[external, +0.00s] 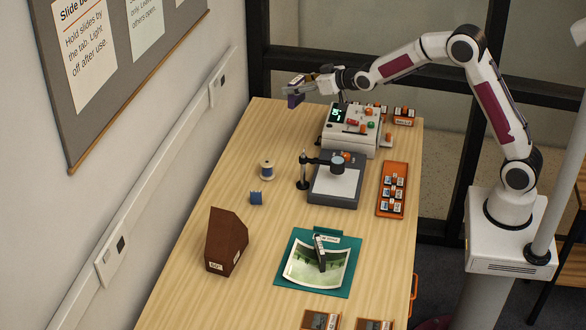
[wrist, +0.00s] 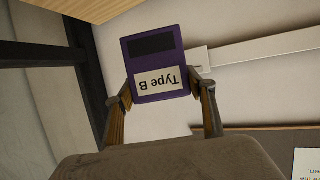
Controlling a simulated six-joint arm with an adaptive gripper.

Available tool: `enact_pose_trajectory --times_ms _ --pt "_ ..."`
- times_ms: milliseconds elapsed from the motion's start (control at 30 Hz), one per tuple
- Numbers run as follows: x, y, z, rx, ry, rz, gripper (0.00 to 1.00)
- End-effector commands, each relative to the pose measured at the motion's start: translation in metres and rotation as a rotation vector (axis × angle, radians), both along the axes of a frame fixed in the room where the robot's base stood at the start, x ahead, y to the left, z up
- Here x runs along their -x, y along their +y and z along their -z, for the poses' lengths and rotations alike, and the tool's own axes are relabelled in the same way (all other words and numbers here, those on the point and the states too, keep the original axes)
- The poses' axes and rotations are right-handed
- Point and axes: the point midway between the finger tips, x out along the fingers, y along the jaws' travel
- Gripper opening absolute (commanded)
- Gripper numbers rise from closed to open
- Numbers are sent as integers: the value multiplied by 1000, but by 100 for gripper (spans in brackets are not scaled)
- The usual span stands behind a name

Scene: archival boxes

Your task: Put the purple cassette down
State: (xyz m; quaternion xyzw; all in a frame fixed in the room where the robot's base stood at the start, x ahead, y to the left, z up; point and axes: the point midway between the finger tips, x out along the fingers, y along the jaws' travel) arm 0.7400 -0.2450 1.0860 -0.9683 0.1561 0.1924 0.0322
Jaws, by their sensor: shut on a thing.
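The purple cassette (wrist: 158,64) is held between the two fingers of my gripper (wrist: 164,96) in the wrist view. It has a dark window and a pale label reading "Type B", which appears upside down. In the external view my gripper (external: 301,86) is shut on the cassette (external: 295,100), raised above the far left end of the wooden table (external: 225,215). The cassette is clear of the table and touches nothing but the fingers.
A white device (external: 352,125) with a green display stands below and right of my gripper. A grey stand (external: 335,185), an orange tray (external: 392,190), a spool (external: 267,170), a blue block (external: 256,198), a brown file box (external: 227,240) and a teal board (external: 340,283) occupy the table. The far left surface is bare.

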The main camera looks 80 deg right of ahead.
Motion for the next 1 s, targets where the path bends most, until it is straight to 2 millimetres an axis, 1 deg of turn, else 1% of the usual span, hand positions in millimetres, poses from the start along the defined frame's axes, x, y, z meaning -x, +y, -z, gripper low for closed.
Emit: enact_pose_trajectory --times_ms 33,100,433,500,1000 --pt "-2 -11 0 0 -1 12 29" --pt "-4 -23 0 1 -2 26 29" --pt "-10 -68 3 2 -1 76 29" --pt "-10 -66 15 0 3 74 29" --pt "-10 -65 86 1 3 73 29"
